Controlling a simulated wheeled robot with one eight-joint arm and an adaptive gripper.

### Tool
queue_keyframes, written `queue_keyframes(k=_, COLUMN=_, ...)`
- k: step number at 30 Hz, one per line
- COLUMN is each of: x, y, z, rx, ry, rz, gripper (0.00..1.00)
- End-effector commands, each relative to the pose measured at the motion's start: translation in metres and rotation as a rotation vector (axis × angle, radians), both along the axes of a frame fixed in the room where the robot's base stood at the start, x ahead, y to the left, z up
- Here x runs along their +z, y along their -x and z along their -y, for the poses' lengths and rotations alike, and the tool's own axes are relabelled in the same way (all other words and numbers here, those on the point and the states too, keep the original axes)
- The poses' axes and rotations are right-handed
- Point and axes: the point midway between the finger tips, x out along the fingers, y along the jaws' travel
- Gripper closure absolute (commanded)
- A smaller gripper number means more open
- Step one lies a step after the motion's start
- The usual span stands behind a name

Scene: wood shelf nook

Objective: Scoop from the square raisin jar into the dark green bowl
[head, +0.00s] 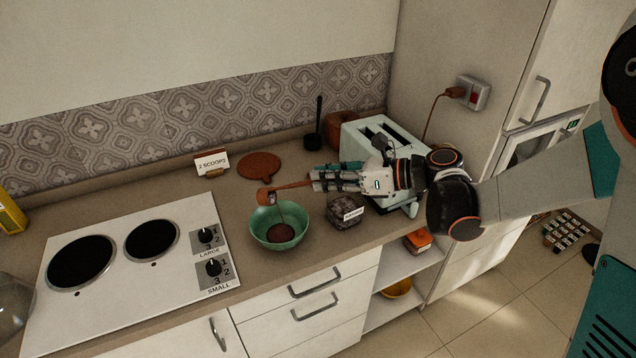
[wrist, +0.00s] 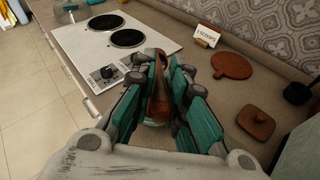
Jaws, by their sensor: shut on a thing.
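The dark green bowl (head: 262,236) stands on the counter right of the hob, with dark bits in its bottom. My gripper (head: 314,182) is shut on the wooden handle of a scoop (head: 293,187), whose head is above the bowl. A thin dark trail shows between scoop and bowl, perhaps falling bits. The square raisin jar (head: 342,221), labelled and dark inside, stands right of the bowl, below my gripper. In the wrist view, my gripper's teal fingers (wrist: 172,85) flank the wooden handle (wrist: 158,100), and the bowl is mostly hidden below them.
A card (head: 211,163) reading "2 SCOOPS" stands at the back. A round brown board (head: 260,166) lies behind the bowl. A toaster (head: 357,138) stands at the right. The hob (head: 190,270) is left. A square brown lid (wrist: 256,124) lies on the counter in the wrist view.

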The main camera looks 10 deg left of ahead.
Motion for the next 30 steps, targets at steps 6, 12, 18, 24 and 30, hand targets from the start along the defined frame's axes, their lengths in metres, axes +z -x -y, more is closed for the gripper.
queue_keyframes(k=6, x=-0.013, y=0.002, z=0.014, rx=-0.002, ry=-0.114, rz=0.019, gripper=1.00)
queue_keyframes(k=12, x=-0.020, y=0.004, z=0.026, rx=-0.002, ry=-0.218, rz=0.037, gripper=1.00)
queue_keyframes(k=18, x=-0.025, y=0.005, z=0.028, rx=0.000, ry=-0.300, rz=0.050, gripper=1.00)
queue_keyframes(k=24, x=-0.030, y=0.005, z=0.032, rx=0.000, ry=-0.383, rz=0.064, gripper=1.00)
queue_keyframes(k=30, x=-0.035, y=0.006, z=0.036, rx=0.000, ry=-0.469, rz=0.078, gripper=1.00)
